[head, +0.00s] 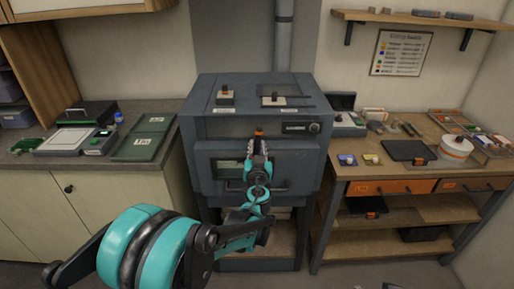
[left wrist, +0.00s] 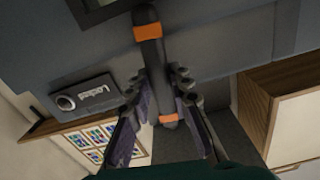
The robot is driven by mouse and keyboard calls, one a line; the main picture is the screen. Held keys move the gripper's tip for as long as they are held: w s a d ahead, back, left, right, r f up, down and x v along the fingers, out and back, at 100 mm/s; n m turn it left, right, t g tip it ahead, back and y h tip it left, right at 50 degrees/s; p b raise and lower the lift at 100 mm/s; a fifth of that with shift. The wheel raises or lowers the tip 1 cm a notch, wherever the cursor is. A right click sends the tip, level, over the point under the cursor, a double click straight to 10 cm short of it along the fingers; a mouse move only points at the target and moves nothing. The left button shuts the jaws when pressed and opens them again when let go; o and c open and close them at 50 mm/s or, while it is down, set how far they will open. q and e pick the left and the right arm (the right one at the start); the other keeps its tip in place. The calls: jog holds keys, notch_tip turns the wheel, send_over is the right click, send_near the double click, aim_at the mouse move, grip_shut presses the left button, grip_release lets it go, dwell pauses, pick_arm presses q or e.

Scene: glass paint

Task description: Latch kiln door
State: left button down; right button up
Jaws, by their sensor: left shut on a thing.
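The grey kiln (head: 205,120) stands in the middle of the head view. Its front door (head: 290,172) has a small window and a horizontal handle and looks closed. The dark latch lever with orange bands is on the upper front; its orange tip (head: 259,133) shows just above my left gripper (head: 257,149). In the left wrist view, the latch lever (left wrist: 152,55) runs between the two fingers of my left gripper (left wrist: 163,80), which is shut on it. The fingers hide part of the lever. My right gripper is not in view.
A label plate with a round mark (left wrist: 88,95) is beside the lever; its text is hard to read. A left counter (head: 40,158) holds green boards and a tray. A right workbench (head: 345,172) holds pans and small parts. The kiln top carries two small handled pieces.

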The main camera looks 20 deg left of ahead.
pick_arm(q)
jog(key=shift+n, duration=0.6)
jog(key=c, duration=1.4)
grip_release()
jog(key=shift+o, duration=0.2)
jog(key=v, duration=1.2)
